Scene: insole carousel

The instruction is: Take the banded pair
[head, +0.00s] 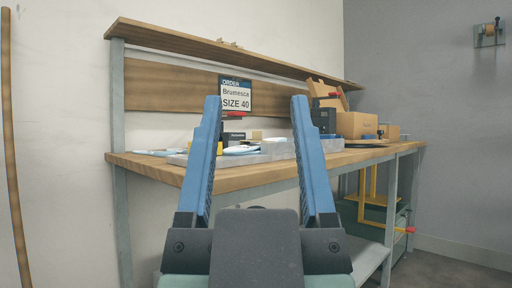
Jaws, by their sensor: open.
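My gripper (256,140) is open and empty, its two blue fingers pointing up and forward in front of the workbench. Between and beside the fingers, pale flat pieces that look like insoles (240,150) lie on the bench. More pale and bluish flat pieces (158,153) lie left of the left finger. They are too small and too low in view to tell which is the banded pair; no band shows clearly. The fingers hide part of the bench top. An order sign (236,94) on the back panel reads "Brumesca" and "SIZE 40".
The wooden workbench (145,166) has a high shelf (200,41) above it. A grey slab or tray (322,146) lies on the bench. A dark box (323,120) and cardboard boxes (358,125) stand at its right. A yellow frame (375,200) is below. The floor at right is clear.

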